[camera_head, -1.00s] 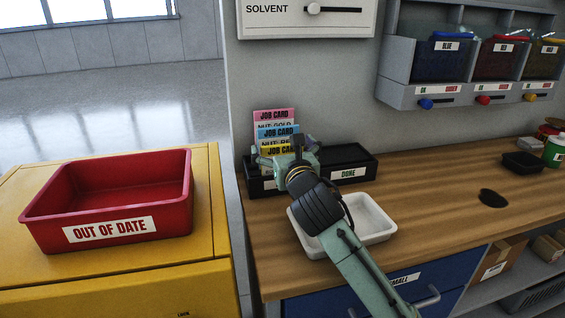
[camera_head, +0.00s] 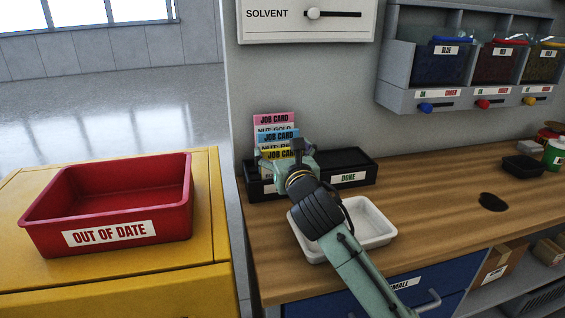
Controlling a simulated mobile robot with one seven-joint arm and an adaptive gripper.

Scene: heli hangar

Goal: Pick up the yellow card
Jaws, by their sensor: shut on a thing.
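The yellow card (camera_head: 278,155) is the front one of a stack of job cards standing in the left part of a black holder on the workbench. A blue card (camera_head: 275,137) and a pink card (camera_head: 273,119) stand behind it. My gripper (camera_head: 279,163) is at the yellow card and shut on it; my wrist hides the fingertips and the card's lower part. The card is still in line with the others, in or just over the holder. The black holder (camera_head: 368,167) has a right compartment labelled DONE, which looks empty.
A white tray (camera_head: 383,232) lies under my arm. A red OUT OF DATE bin (camera_head: 48,223) stands on a yellow cabinet at left. Part bins (camera_head: 398,93) and a SOLVENT panel (camera_head: 350,28) are on the wall.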

